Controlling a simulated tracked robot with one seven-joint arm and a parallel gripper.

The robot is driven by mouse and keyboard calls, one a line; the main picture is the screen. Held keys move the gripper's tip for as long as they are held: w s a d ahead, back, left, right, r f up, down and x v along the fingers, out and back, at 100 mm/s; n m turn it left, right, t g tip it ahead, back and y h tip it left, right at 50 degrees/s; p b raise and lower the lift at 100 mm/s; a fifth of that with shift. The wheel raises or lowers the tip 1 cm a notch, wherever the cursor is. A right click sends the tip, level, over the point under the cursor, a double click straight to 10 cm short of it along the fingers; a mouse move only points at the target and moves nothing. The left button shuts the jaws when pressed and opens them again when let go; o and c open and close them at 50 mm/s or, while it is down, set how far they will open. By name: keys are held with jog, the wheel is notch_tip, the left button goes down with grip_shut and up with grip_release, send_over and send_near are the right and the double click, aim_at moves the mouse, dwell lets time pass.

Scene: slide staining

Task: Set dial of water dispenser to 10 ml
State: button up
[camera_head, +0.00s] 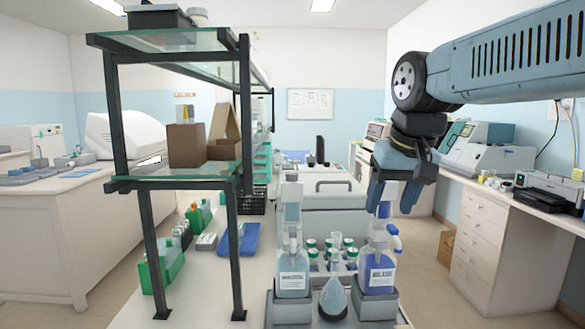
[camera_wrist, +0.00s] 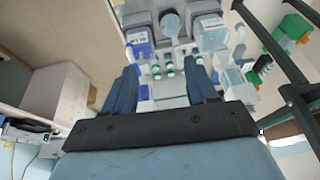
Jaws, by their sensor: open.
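Two bottle-top dispensers stand on grey bases in the head view. The left dispenser (camera_head: 292,268) holds pale blue liquid; the right dispenser (camera_head: 378,270) holds dark blue liquid. Their labels are too small to read, and no dial marking can be read. My gripper (camera_head: 392,200) is open and empty, pointing down at the top of the right dispenser and partly overlapping it in the picture. In the wrist view, my gripper's fingers (camera_wrist: 161,72) are spread. Beyond them show the dark blue dispenser (camera_wrist: 138,42) at left and the pale one (camera_wrist: 211,34) at right.
A flask (camera_head: 334,298) stands between the dispensers, with several green-capped bottles (camera_head: 312,252) behind. A black-framed glass shelf (camera_head: 243,180) rises to the left. A side bench (camera_head: 490,215) with instruments lies right. There is open air around my gripper.

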jog(key=w+a+r+g, duration=0.2)
jog(key=w+a+r, duration=0.5)
jog(key=w+r, duration=0.35)
jog(key=g, duration=0.2)
send_near(292, 173)
jog(key=shift+h, duration=0.3)
jog(key=f, duration=0.8)
jog(key=shift+w+a+f, duration=0.25)
jog(key=shift+f, duration=0.05)
jog(key=shift+c, duration=0.3)
jog(key=c, duration=0.9)
jog(key=shift+d, duration=0.15)
jog(key=shift+c, duration=0.5)
